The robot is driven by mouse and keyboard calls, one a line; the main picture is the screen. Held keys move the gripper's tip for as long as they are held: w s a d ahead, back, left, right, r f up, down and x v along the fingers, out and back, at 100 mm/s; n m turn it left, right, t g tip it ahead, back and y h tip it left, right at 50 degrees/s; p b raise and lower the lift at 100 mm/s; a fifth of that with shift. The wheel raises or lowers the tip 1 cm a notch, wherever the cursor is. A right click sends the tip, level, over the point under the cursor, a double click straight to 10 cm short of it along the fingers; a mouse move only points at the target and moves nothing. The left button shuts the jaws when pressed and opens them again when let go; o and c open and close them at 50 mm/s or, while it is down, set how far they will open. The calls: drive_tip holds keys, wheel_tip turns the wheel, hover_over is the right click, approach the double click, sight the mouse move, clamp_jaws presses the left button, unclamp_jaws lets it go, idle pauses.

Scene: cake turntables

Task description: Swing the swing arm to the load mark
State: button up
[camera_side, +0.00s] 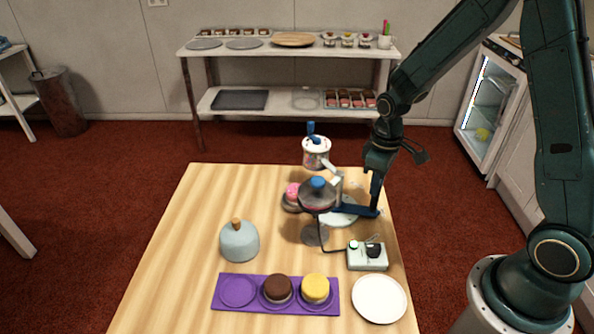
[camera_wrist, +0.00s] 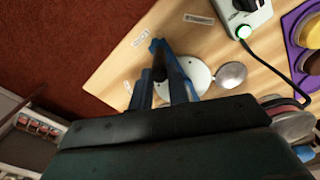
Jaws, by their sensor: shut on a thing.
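The swing arm (camera_side: 353,211) looks like a dark blue bar over a white round plate (camera_side: 344,219) on the right of the table. It also shows in the wrist view (camera_wrist: 178,78), across the plate. My gripper (camera_side: 375,204) points down at the bar's outer end and is shut on it; in the wrist view its fingertips (camera_wrist: 158,73) are partly merged with the blue bar. Small white labels (camera_wrist: 140,39), (camera_wrist: 128,87) and (camera_wrist: 198,18) lie on the table; their text is too small to read, so I cannot tell which is the load mark.
A control box (camera_side: 368,257) with a cable, a white plate (camera_side: 379,299), a purple tray (camera_side: 221,302) and a grey-blue bell (camera_side: 239,243) are nearer.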

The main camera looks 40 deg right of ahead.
drive_tip(key=shift+w+d, duration=0.3)
drive_tip(key=shift+d, duration=0.35)
idle(0.3)
drive_tip(key=o, duration=0.8)
drive_tip(key=shift+w, duration=0.1)
drive_tip(key=shift+r, duration=0.1)
wheel_tip(320, 180, up, 7)
drive_tip(key=shift+f, duration=0.1)
idle(0.5)
